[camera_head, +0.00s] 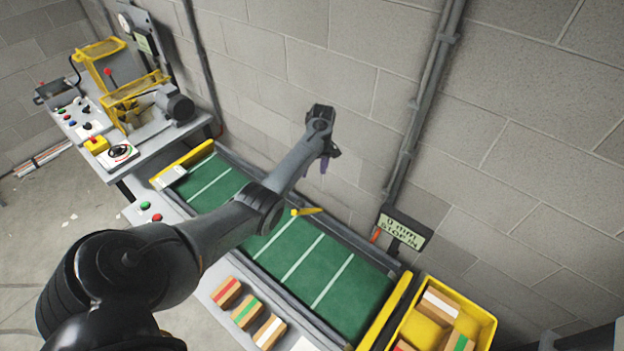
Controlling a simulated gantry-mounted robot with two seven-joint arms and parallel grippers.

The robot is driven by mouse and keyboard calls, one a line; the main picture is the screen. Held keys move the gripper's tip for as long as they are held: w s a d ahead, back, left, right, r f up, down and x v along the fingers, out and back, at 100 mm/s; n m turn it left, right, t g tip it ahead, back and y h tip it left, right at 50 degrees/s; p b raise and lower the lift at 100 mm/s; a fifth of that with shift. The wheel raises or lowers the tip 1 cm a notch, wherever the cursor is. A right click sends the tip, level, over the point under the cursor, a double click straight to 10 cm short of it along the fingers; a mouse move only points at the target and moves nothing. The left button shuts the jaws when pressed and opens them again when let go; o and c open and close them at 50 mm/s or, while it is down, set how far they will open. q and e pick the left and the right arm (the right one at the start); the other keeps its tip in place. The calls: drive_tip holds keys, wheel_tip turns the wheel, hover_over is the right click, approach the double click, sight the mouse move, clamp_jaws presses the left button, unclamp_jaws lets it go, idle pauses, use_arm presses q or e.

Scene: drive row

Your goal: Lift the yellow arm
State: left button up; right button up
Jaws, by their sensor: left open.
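A short yellow arm (306,211) shows over the far side of the green conveyor belt (345,285), just right of my left forearm. Part of it may be hidden behind the forearm. My left arm reaches in from the lower left across the belt. My left gripper (317,166) is above and beyond the yellow arm, near the wall, apart from it. It is open and seems empty. My right gripper is not in view.
Yellow bars (182,163) cross both belt ends. Striped blocks (246,312) lie in front; a yellow bin (482,326) holds more. A machine bench (152,148) stands left.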

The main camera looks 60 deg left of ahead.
use_arm(q)
drive_tip(key=shift+v, duration=1)
